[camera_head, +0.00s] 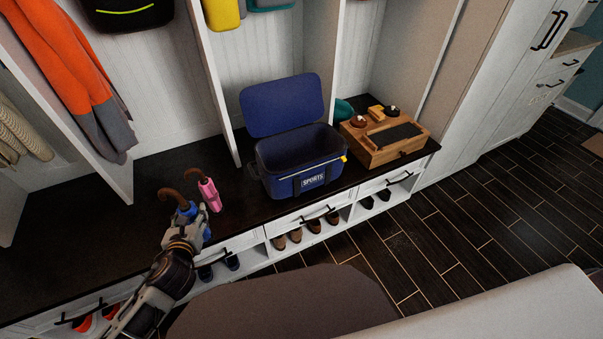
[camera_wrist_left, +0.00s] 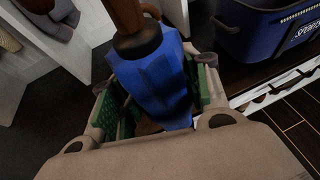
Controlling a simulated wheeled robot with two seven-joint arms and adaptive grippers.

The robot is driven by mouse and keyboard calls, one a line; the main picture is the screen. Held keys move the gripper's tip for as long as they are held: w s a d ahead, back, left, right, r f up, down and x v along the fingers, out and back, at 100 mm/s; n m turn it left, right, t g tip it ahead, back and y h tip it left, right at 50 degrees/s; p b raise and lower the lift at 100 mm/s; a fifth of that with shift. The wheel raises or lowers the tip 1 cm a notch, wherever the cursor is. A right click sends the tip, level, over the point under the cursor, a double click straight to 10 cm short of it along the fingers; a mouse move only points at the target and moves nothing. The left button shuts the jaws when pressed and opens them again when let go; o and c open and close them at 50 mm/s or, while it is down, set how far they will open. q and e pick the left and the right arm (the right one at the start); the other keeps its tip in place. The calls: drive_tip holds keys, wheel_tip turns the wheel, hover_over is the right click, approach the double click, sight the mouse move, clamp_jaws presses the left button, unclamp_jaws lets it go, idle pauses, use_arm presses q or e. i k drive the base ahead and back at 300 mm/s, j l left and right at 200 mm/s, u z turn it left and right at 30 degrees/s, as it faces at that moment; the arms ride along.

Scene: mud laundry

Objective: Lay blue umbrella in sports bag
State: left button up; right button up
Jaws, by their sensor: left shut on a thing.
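The blue umbrella (camera_wrist_left: 155,80) with a brown curved handle is between the fingers of my left gripper (camera_wrist_left: 155,100), which is shut on it. In the head view my left gripper (camera_head: 190,222) is at the front edge of the bench, with the umbrella's brown hook handle (camera_head: 172,194) pointing up and left. The blue sports bag (camera_head: 300,170) stands on the bench to the right, its lid (camera_head: 283,104) raised and its inside open. The bag also shows at the upper right of the left wrist view (camera_wrist_left: 262,35). My right gripper is not in view.
A pink umbrella (camera_head: 210,194) is on the bench just right of my left gripper. A wooden box (camera_head: 378,150) stands right of the bag. Shoes sit in cubbies below the dark bench top (camera_head: 90,215). White dividers rise behind.

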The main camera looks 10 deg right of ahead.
sight(300, 161)
drive_tip(key=i+j+z, duration=0.1)
drive_tip(key=j+z, duration=0.5)
drive_tip(key=z, duration=0.15)
drive_tip(key=j+z, duration=0.6)
drive_tip(key=z, duration=0.2)
drive_tip(key=j+z, duration=0.85)
